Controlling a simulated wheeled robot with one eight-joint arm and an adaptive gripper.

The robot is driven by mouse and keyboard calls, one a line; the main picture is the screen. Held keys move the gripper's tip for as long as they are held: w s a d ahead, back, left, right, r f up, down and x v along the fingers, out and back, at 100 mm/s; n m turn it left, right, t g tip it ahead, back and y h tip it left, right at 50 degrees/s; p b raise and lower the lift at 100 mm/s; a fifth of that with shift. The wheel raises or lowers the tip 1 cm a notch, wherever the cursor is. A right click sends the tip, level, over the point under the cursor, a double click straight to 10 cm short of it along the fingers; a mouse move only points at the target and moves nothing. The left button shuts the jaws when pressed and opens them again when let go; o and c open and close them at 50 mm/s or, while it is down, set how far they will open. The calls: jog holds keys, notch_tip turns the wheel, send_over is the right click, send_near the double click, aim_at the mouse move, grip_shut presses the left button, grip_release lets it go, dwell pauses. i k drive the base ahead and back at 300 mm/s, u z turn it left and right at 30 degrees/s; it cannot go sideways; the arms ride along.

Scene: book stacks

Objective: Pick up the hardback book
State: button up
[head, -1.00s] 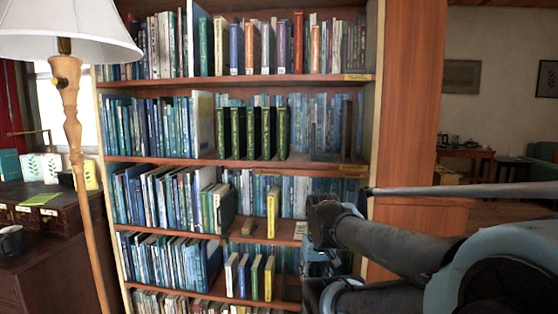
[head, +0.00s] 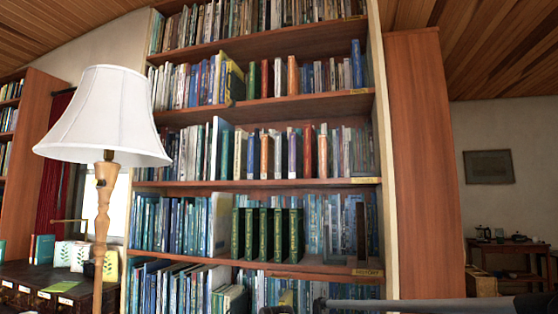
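Many upright books fill the tall bookcase, and I cannot tell which one is the hardback book. Several matching dark green books (head: 264,235) stand spaced apart on the lower-middle shelf. On the shelf above, several separate spines stand in front of a back row, among them an orange book (head: 265,155) and a red book (head: 307,152). A tall blue book (head: 356,64) stands at the right end of a higher shelf. Only a grey part of my arm shows along the bottom right edge. My gripper is out of view below the frame.
A floor lamp with a white shade (head: 104,115) stands left of the bookcase, close in front. A dark chest (head: 30,290) is at the lower left. A wooden side panel (head: 418,165) bounds the bookcase on the right, with a small table (head: 508,262) beyond it.

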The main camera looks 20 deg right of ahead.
aim_at(309, 145)
jog(key=u, duration=1.2)
jog(key=k, duration=1.25)
jog(key=z, duration=1.3)
jog(key=i, duration=1)
jog(key=u, duration=0.1)
